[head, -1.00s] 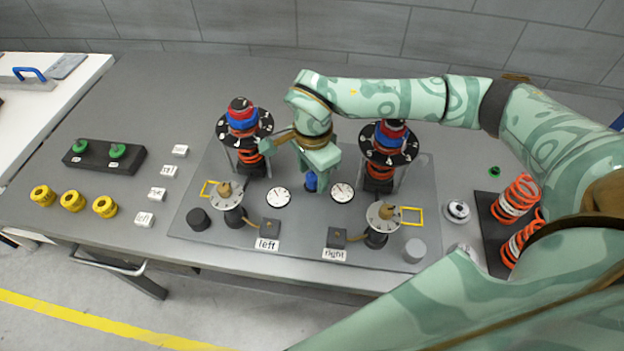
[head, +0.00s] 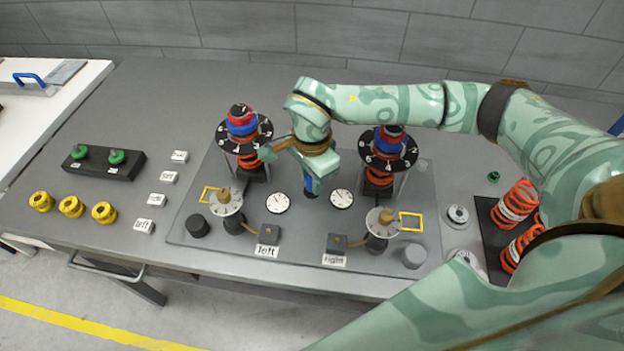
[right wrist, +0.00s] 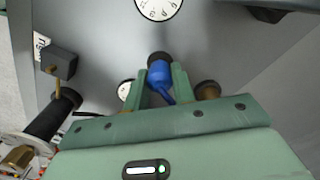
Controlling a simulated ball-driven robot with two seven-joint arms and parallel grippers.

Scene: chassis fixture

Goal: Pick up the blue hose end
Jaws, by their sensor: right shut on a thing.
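The blue hose end (head: 310,184) is at the middle of the fixture plate, between the two gauges. My right gripper (head: 312,182) points down over it and hides most of it. In the right wrist view, the blue hose end (right wrist: 159,73) sits between the two green fingers of my right gripper (right wrist: 160,82), which are shut on it. A dark round piece (right wrist: 158,57) is at its far end. I cannot tell whether the hose end is clear of the plate. My left gripper is not in view.
Numbered towers with black dials stand left (head: 244,133) and right (head: 388,150) of the gripper. Two white gauges (head: 278,203) (head: 341,199) lie close by. Knobbed posts (head: 226,202) (head: 381,222) stand in front. Orange springs (head: 515,202) are at right.

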